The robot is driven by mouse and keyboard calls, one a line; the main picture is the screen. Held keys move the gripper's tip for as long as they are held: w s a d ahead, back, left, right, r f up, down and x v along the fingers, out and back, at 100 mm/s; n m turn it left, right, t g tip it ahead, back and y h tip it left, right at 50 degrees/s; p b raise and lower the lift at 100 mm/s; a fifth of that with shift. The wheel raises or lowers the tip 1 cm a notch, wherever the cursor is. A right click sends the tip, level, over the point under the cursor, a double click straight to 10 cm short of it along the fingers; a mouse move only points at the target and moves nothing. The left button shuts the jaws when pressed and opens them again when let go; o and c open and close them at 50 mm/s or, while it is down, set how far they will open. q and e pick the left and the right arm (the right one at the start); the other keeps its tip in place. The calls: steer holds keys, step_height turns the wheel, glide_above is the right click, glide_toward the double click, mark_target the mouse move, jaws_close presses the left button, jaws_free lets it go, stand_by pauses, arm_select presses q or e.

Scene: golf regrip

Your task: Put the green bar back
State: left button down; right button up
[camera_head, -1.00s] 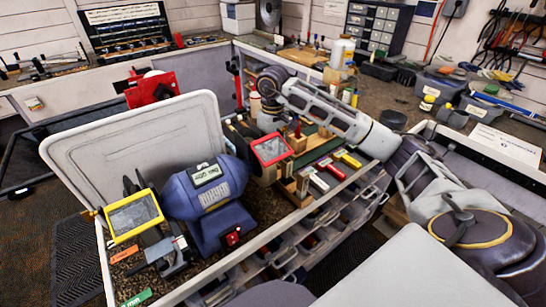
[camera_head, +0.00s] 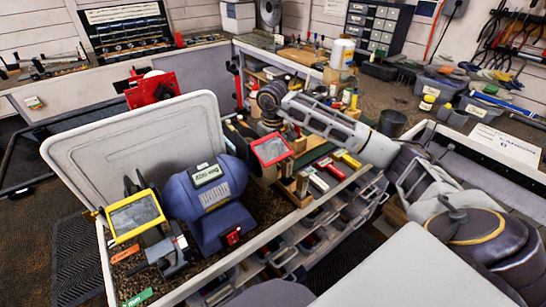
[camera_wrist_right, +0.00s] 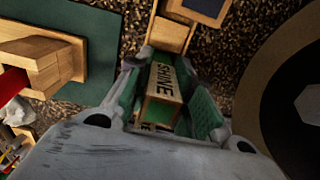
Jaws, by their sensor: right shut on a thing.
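The green bar (camera_wrist_right: 168,82), its pale face lettered SHINE, sits between the green finger pads of my right gripper (camera_wrist_right: 170,72) in the right wrist view. The gripper is shut on it. A light wooden holder (camera_wrist_right: 170,35) lies just beyond the bar's far end; I cannot tell whether they touch. In the head view my right arm reaches in from the right, and its wrist (camera_head: 271,98) hangs over the bench behind the red-framed shield. The bar is not clear there. My left gripper is not in view.
A red bar (camera_head: 318,182) and a yellow bar (camera_head: 347,160) lie on wooden holders nearby. The blue grinder (camera_head: 205,195) with red-framed (camera_head: 271,150) and yellow-framed (camera_head: 135,214) shields stands to the left. A round wheel (camera_wrist_right: 262,95) is close on the gripper's right.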

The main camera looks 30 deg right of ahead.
steer(key=shift+f, duration=0.1)
steer(key=o, duration=0.9)
steer(key=shift+o, duration=0.2)
steer(key=shift+r, duration=1.1)
step_height(320, 180, up, 4)
steer(key=shift+f, duration=0.2)
step_height(320, 180, up, 4)
steer(key=shift+f+b, duration=0.2)
steer(key=shift+b, duration=0.1)
steer(key=shift+r, duration=1.15)
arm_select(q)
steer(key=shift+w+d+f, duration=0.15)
arm_select(e)
steer(key=shift+r, duration=0.3)
